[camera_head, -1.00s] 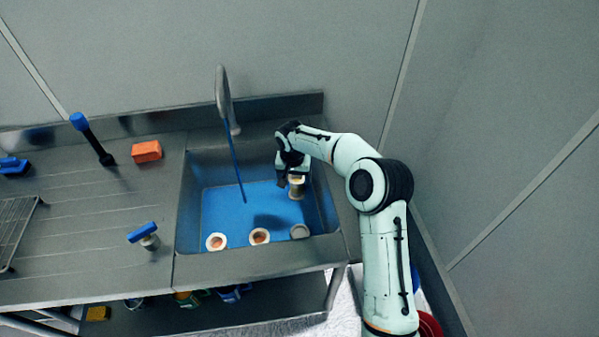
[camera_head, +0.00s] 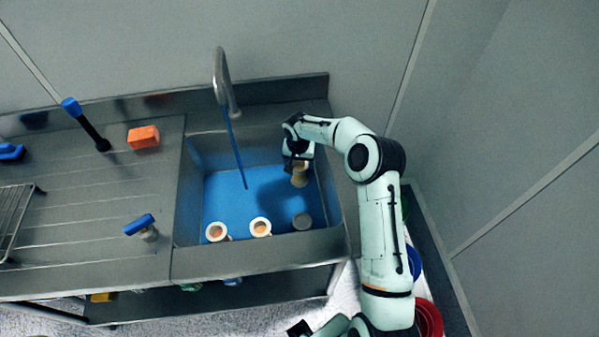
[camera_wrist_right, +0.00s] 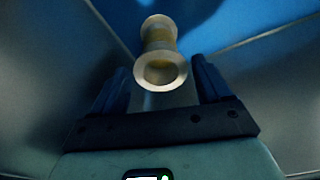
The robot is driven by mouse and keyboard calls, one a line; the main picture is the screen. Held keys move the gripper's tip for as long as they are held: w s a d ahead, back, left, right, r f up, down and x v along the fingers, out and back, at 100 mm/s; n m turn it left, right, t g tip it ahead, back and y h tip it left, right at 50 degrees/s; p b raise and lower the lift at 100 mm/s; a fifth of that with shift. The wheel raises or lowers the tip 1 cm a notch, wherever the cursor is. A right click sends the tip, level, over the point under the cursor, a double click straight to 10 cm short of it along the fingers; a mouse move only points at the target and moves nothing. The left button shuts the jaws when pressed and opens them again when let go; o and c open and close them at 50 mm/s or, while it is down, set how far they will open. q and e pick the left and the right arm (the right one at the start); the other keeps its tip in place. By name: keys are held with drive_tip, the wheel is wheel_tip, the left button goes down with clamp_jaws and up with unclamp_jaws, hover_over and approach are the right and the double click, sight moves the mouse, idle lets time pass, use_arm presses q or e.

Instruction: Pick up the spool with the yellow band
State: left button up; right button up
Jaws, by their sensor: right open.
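The spool with the yellow band (camera_head: 300,175) stands in the right part of the blue-floored sink, below my right gripper (camera_head: 298,160). In the right wrist view the pale spool (camera_wrist_right: 162,58) shows its round, hollow end toward the camera, with a yellowish middle. The dark fingers of my right gripper (camera_wrist_right: 163,84) are apart, one on each side of its near end; contact cannot be told. A dark part at the bottom edge of the head view looks like my left gripper (camera_head: 300,328); its fingers are unclear.
A tap (camera_head: 222,80) with a thin blue rod rises behind.

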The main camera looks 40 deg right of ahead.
sight(300, 173)
drive_tip(key=f, duration=0.3)
drive_tip(key=f+p, duration=0.1)
drive_tip(key=f, duration=0.1)
drive_tip(key=shift+w+d, duration=0.3)
drive_tip(key=shift+w, duration=0.05)
drive_tip(key=shift+c, duration=0.5)
drive_tip(key=c, duration=0.8)
use_arm(q)
drive_tip(key=shift+w+r, duration=0.4)
drive_tip(key=shift+r, duration=0.2)
use_arm(e)
drive_tip(key=shift+r, duration=0.1)
